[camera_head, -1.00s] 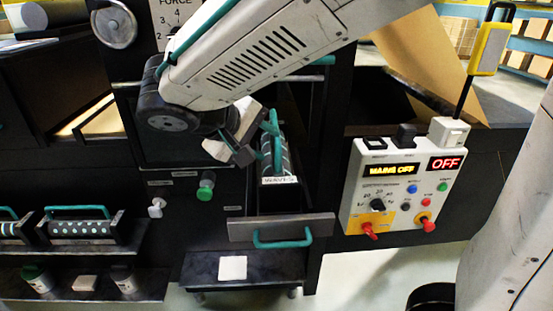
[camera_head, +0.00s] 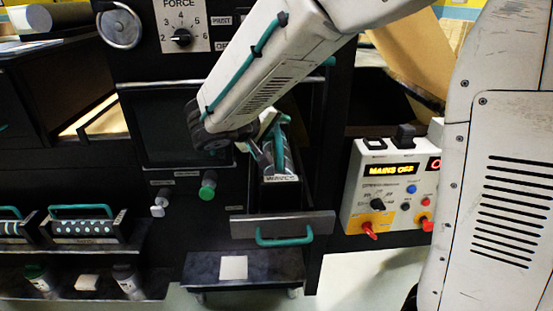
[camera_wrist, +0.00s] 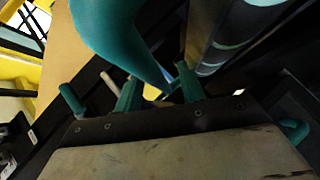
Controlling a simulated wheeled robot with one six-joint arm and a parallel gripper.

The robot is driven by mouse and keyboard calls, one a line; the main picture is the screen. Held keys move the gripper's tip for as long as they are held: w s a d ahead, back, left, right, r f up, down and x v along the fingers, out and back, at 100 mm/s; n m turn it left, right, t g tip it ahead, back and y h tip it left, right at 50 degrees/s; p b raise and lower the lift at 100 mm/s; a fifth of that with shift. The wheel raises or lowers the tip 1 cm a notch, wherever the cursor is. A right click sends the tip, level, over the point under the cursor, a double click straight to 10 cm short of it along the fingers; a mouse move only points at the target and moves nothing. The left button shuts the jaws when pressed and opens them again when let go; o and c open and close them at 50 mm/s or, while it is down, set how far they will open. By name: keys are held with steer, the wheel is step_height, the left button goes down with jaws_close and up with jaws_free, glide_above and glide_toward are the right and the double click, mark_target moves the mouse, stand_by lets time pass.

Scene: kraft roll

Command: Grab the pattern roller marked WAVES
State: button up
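The roller marked WAVES (camera_head: 287,165) sits in the pulled-out drawer (camera_head: 282,225), a dark cylinder with light teal bands and a white label at its front end. Its teal handle (camera_head: 281,143) stands above it. In the wrist view the roller (camera_wrist: 215,45) is at upper right and the handle (camera_wrist: 105,25) is large and close at upper left. My gripper (camera_wrist: 160,88) has its two teal fingers apart, with a gap between them. The handle's lower end shows at this gap; I cannot tell whether it touches. In the head view my gripper (camera_head: 262,152) is partly hidden beside the handle.
Other handled rollers (camera_head: 82,228) lie on a shelf at left. A control panel (camera_head: 385,190) reading MAINS OFF stands to the right. Green (camera_head: 208,185) and white (camera_head: 158,205) knobs are left of the drawer. A small step with a white square (camera_head: 233,267) is below.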

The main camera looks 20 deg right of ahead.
steer(key=shift+w+d+f, duration=0.1)
steer(key=shift+d, duration=0.15)
jaws_close()
stand_by(1.3)
